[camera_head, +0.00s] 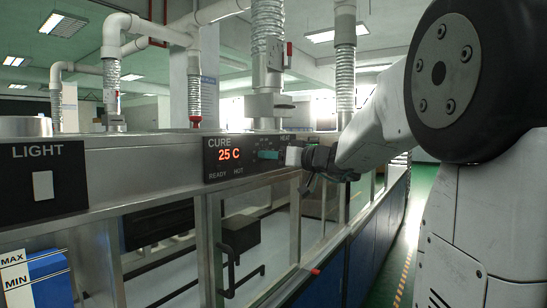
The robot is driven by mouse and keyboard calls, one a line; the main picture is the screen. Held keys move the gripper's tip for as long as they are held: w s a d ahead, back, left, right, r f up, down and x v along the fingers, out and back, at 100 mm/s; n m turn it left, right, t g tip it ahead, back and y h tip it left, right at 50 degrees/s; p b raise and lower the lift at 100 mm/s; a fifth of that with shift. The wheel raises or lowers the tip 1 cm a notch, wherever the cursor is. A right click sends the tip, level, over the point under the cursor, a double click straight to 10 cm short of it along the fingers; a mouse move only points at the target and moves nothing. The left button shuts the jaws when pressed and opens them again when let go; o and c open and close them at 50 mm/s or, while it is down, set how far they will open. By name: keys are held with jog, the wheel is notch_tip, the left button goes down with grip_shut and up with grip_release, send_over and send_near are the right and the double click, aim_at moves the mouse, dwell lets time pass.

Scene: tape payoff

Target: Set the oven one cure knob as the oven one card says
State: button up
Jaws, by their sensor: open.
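The cure panel (222,168) is a black plate on the steel front, with the red display (230,154) reading 25 C and the labels CURE, READY and HOT. My gripper (290,156) is at the right end of this panel, in front of the dial area, and is open. The knob's setting cannot be read. No oven one card is readable in this view.
A LIGHT panel (42,184) with a white switch is at left. A HEAT panel (288,139) lies just beyond the cure panel, partly behind my gripper. Glazed doors with a black handle (229,272) are below. A green aisle floor (418,215) runs at right.

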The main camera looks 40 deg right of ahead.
jog(key=c, duration=1)
